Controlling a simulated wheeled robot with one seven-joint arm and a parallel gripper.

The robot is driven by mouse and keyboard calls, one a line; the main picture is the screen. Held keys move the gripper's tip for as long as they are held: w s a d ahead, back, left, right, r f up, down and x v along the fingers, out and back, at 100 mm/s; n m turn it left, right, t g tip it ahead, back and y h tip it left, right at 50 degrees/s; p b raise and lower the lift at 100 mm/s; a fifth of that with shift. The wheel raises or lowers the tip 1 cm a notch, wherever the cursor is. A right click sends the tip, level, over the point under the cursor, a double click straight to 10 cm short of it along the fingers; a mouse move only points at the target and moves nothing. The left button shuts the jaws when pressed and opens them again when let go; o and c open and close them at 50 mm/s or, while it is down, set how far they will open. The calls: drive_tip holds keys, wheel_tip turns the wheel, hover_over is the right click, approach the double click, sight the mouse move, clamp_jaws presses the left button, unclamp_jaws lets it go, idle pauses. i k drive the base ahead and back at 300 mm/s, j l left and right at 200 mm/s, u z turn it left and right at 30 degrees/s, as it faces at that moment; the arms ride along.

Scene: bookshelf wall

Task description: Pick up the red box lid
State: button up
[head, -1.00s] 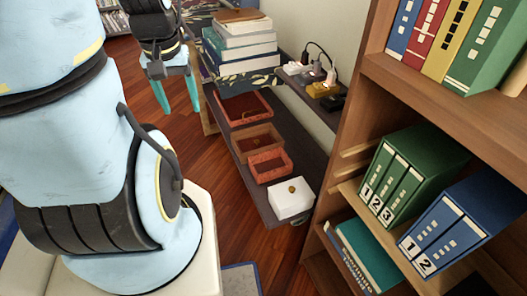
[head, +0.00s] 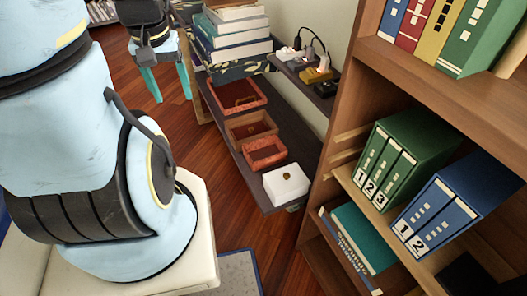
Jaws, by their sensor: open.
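Several small boxes stand in a row on a low dark shelf (head: 226,139). A large red box piece (head: 262,101) lies at the back of the row, with a dark red inside and a small dark knob or handle. I cannot tell for sure which red piece is the lid. My gripper (head: 172,98) hangs with its two teal fingers apart and empty, left of the large red piece and clear of the shelf.
A brown box (head: 250,128) sits between the red pieces, and a white knobbed box (head: 286,184) at the front end. A book stack (head: 232,45) stands behind. A power strip (head: 305,72) with plugs lies along the wall. A bookcase (head: 345,120) rises at right. Wood floor is free at left.

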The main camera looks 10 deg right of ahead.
sight(248, 131)
drive_tip(key=i+j, duration=0.1)
drive_tip(key=i, duration=1.2)
